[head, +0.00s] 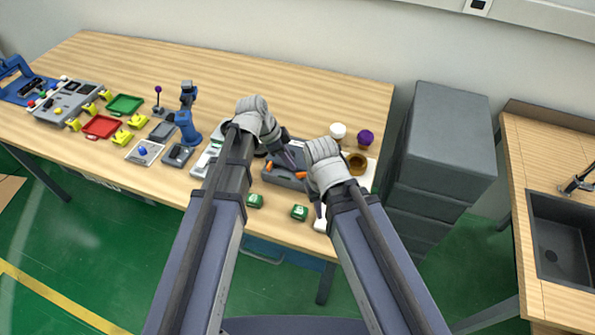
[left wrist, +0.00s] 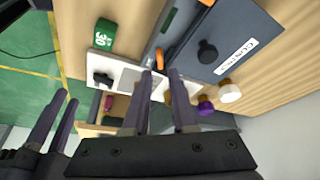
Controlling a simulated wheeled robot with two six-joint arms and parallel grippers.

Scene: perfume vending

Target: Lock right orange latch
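The grey case (head: 283,179) lies near the front edge of the table, with its labelled dark lid in the left wrist view (left wrist: 240,45). Its right orange latch (head: 300,175) also shows in the left wrist view (left wrist: 159,60), just beyond my fingertips. The left orange latch (head: 268,166) is at the top edge of the left wrist view (left wrist: 207,2). My left gripper (left wrist: 160,76) is open, its fingers apart on either side of the line to the right latch; I cannot tell whether they touch it. My right gripper (left wrist: 57,103) has its fingers apart, away from the case.
Green boxes (head: 299,212) stand in front of the case. A brown round container (head: 357,163), a white knob (head: 338,130) and a purple knob (head: 365,137) are to its right. A grey drawer cabinet (head: 447,140) stands beyond the table's right end.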

